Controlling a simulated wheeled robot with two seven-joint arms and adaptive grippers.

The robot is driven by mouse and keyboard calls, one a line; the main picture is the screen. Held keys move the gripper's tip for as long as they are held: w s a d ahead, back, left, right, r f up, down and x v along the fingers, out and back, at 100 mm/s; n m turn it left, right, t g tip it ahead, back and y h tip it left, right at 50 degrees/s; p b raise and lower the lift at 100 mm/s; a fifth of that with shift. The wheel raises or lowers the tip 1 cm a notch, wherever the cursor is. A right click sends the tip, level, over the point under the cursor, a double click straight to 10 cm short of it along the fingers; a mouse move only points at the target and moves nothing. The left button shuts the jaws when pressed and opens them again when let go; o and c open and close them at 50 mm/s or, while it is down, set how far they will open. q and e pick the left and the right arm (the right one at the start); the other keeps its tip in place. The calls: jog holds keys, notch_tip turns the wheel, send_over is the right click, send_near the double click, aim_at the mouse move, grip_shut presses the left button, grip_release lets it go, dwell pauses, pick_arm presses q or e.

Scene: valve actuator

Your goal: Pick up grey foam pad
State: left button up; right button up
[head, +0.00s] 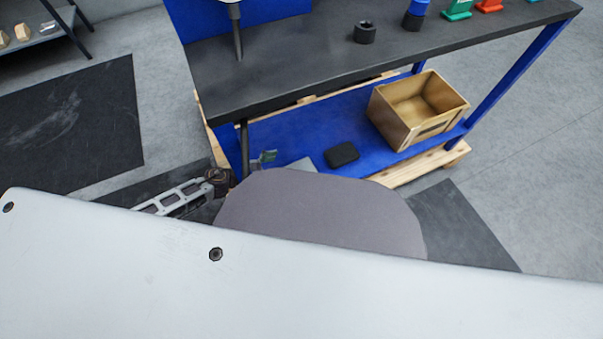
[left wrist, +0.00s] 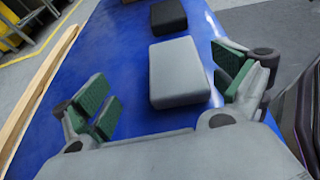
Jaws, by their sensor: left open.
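The grey foam pad (left wrist: 178,72) lies flat on a blue surface in the left wrist view, ahead of my left gripper (left wrist: 165,92) and between the lines of its fingers. My left gripper is open, with green finger pads set wide apart and nothing between them. In the head view, part of the grey pad (head: 302,165) shows on the blue lower shelf, its near side hidden by a rounded grey shape. My left gripper (head: 265,157) is at the shelf's left end there, just left of the pad. My right gripper is not in view.
A black pad (head: 342,154) lies just beyond the grey one. A wooden box (head: 418,108) stands farther right on the blue shelf (head: 290,135). The dark tabletop (head: 300,62) is above, with a table leg (head: 244,148) near my left gripper. A rounded grey shape (head: 320,212) blocks the foreground.

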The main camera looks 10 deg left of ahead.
aim_at(302, 169)
pick_arm(q)
jog(key=shift+s+d+m+g, duration=0.3)
jog(key=shift+s+d+m, duration=0.05)
jog(key=shift+d+m, duration=0.05)
jog(key=shift+w, duration=0.1)
jog(key=shift+b+x, duration=0.35)
jog(key=shift+x, duration=0.8)
jog(key=shift+f, duration=0.1)
jog(key=shift+w+d+f+b, duration=0.25)
jog(key=shift+d+f+b, duration=0.15)
jog(key=shift+d, duration=0.25)
jog(key=shift+w+d+f+b, duration=0.3)
jog(key=shift+d+f, duration=0.2)
jog(key=shift+d, duration=0.2)
jog(key=shift+x, duration=0.85)
jog(key=shift+c, duration=0.3)
